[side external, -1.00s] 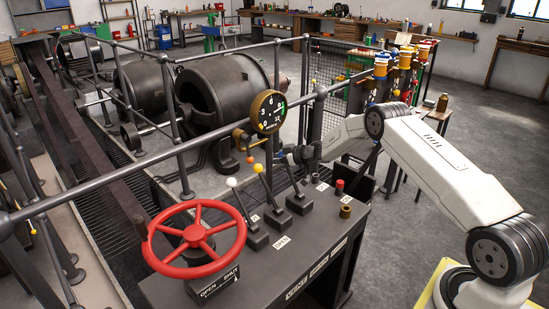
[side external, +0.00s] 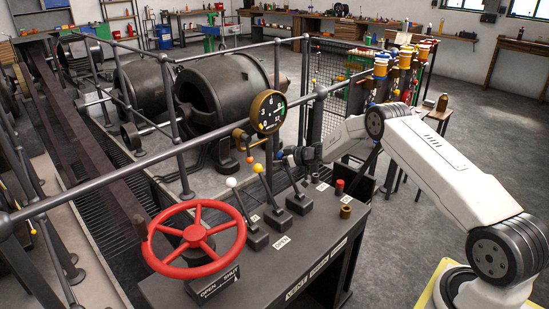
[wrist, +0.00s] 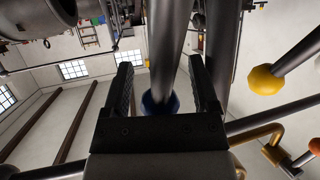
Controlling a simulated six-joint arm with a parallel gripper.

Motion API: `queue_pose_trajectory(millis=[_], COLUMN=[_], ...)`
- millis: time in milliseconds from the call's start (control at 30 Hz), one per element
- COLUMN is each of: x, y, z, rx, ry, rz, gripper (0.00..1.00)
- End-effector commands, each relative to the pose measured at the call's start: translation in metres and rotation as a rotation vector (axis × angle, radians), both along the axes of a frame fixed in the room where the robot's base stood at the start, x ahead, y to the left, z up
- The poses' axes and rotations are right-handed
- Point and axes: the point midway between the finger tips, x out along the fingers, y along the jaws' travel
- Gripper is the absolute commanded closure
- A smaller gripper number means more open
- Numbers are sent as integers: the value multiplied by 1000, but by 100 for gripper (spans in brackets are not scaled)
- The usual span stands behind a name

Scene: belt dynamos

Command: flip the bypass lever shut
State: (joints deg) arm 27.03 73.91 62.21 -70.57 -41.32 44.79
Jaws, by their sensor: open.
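Three levers stand on the dark console (side external: 310,240): a white-knobbed one (side external: 231,182), a yellow-knobbed one (side external: 257,168) and a blue-knobbed one (side external: 279,155). I cannot read which is labelled bypass. My gripper (side external: 290,156) is at the top of the blue-knobbed lever. In the wrist view my gripper (wrist: 164,88) is open, with the blue knob (wrist: 158,103) and its grey shaft between the fingers. Gaps show on both sides, so the fingers look clear of it. The yellow knob (wrist: 265,80) is off to the right there.
A red handwheel (side external: 194,240) stands at the console's front left. A round gauge (side external: 268,111) and grey railing (side external: 130,175) are close behind the levers. A red button (side external: 339,187) and a brass fitting (side external: 345,211) are to the right.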

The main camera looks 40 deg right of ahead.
Motion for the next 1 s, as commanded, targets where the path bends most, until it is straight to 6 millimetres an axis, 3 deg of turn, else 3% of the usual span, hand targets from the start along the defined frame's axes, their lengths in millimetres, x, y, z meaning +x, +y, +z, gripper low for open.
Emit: queue_pose_trajectory(millis=[367,1000], x=[-14,-62], y=[-3,-18], z=[7,27], rx=[1,-1], ry=[0,2], rz=[2,-2], gripper=[16,16])
